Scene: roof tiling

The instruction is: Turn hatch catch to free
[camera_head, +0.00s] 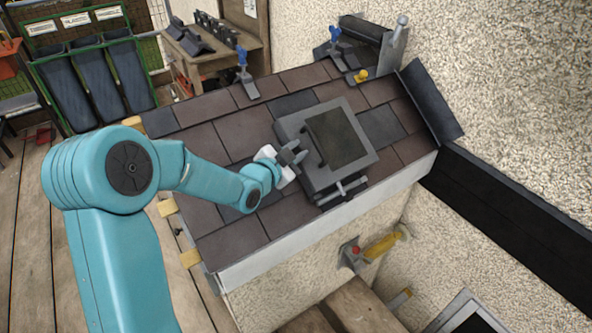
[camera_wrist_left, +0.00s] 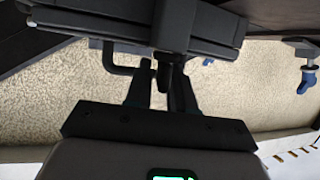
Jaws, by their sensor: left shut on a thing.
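The grey roof hatch (camera_head: 366,166) with a dark pane sits on the tiled roof. My left gripper (camera_head: 296,157) is at its left edge, fingers closed together on a small dark part. In the left wrist view the fingers (camera_wrist_left: 161,88) are shut on the dark catch (camera_wrist_left: 164,68), which projects from the hatch frame (camera_wrist_left: 215,35). The catch is mostly hidden by the fingers, so its exact angle cannot be told. My right gripper is not in view.
Brown and dark tiles (camera_head: 245,128) surround the hatch. A metal bar (camera_head: 343,191) lies along its lower edge. Blue-handled clamps (camera_head: 243,75) stand at the roof's upper edge. A yellow-handled tool (camera_head: 382,246) is below the eave. Dark bins (camera_head: 90,85) stand at the back left.

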